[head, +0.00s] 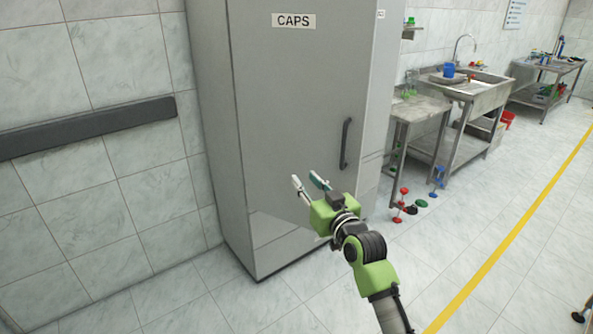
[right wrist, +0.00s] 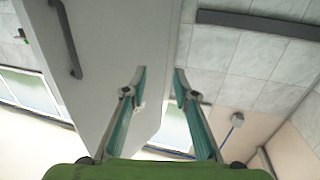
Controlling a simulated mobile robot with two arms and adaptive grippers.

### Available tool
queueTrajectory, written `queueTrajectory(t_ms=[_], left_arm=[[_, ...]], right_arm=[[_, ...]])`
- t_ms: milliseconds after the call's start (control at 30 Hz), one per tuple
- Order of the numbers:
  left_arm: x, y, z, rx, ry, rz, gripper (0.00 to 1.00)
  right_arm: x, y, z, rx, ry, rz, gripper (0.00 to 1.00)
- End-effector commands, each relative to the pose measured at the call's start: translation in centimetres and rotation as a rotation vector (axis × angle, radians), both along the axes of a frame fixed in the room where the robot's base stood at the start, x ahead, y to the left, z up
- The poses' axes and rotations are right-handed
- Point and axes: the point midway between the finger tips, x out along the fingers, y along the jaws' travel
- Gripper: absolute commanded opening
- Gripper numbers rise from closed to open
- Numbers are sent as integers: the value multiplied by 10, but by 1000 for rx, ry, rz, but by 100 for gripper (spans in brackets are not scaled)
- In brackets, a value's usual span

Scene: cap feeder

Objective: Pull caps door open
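The caps door (head: 300,110) is the grey front of a tall cabinet labelled CAPS, and it looks closed. Its dark vertical handle (head: 345,144) is near the right edge of the door. My right gripper (head: 308,182) is in front of the lower part of the door, to the left of and below the handle, with nothing between its fingers. In the right wrist view the gripper (right wrist: 157,72) is open, its two fingers apart. There the handle (right wrist: 67,38) is at the upper left, away from the fingers. My left gripper is not in view.
A dark wall rail (head: 85,127) runs left of the cabinet. A metal table (head: 418,108) and a sink unit (head: 475,88) stand to the right. Red, green and blue items (head: 403,205) are on the floor near the table. The floor at the lower right is mostly clear.

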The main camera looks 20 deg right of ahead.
Motion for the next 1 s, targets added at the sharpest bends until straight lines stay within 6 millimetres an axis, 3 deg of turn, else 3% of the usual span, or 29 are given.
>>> queueTrajectory(t_ms=[100, 300, 667, 767, 800, 867, 967, 1000], left_arm=[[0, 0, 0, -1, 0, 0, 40], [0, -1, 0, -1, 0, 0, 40], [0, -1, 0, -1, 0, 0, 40], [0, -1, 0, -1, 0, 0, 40], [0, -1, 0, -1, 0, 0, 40], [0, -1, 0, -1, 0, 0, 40], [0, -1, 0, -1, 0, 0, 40], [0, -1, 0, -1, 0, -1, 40]], right_arm=[[-23, -3, -1, -2, 1, -1, 27], [-47, -6, -1, -1, 0, 0, 27], [-53, -7, 0, 0, 0, 0, 27], [-52, -7, -4, 0, 7, -1, 6], [-52, -7, -12, 0, 20, -2, 0], [-50, -7, -35, 1, 59, -7, 0], [-51, -7, -109, -2, 178, -18, 0], [-56, -7, -149, -7, 242, -23, 0]])
